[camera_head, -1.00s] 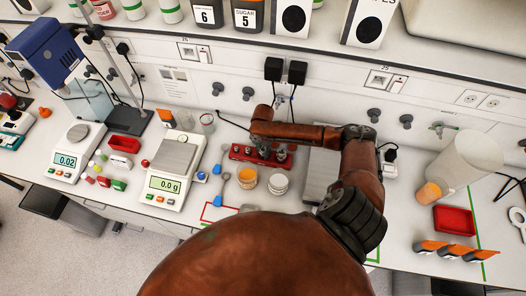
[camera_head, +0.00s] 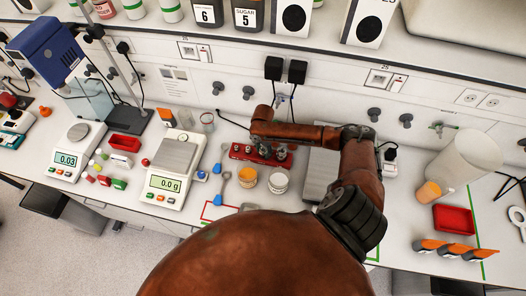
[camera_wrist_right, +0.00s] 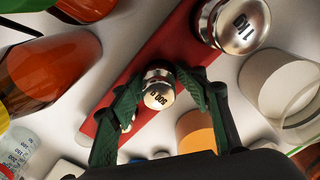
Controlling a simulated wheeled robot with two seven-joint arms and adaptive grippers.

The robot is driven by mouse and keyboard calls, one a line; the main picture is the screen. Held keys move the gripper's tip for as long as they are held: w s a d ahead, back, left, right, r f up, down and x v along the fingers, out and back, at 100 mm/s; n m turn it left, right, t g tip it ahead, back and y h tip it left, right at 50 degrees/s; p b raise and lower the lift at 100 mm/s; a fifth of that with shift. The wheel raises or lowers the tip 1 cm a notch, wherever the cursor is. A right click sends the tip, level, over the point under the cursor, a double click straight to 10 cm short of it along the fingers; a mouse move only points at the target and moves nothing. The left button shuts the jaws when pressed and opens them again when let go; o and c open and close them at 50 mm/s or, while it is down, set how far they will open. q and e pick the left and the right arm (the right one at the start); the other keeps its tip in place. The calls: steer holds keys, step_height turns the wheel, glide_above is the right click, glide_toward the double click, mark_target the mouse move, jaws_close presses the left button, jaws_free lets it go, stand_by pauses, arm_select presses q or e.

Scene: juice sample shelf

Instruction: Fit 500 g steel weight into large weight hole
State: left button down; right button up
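The 500 g steel weight (camera_wrist_right: 158,92) is between the green fingers of my right gripper (camera_wrist_right: 160,82) in the right wrist view, its marked top facing the camera. The fingers close against its sides. The weight is over the red weight block (camera_wrist_right: 125,82); its base is hidden, so I cannot tell whether it sits in a hole. A larger 1 kg weight (camera_wrist_right: 236,24) stands on the block beside it. In the head view my right gripper (camera_head: 263,150) is at the red block (camera_head: 237,152), partly hidden by my arm. My left gripper is not in view.
An orange-topped tub (camera_head: 247,178) and a white tub (camera_head: 279,182) stand in front of the block. Blue-ended scoops (camera_head: 216,170) and a balance (camera_head: 176,165) are to the left. A grey plate (camera_head: 318,172) is close on the right, behind my arm. The wall is behind.

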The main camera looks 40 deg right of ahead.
mark_target(263, 149)
steer(key=shift+o, duration=0.2)
steer(key=shift+s+f, duration=0.1)
steer(key=shift+s, duration=0.05)
step_height(263, 149, up, 12)
steer(key=shift+r, duration=0.1)
stand_by(0.4)
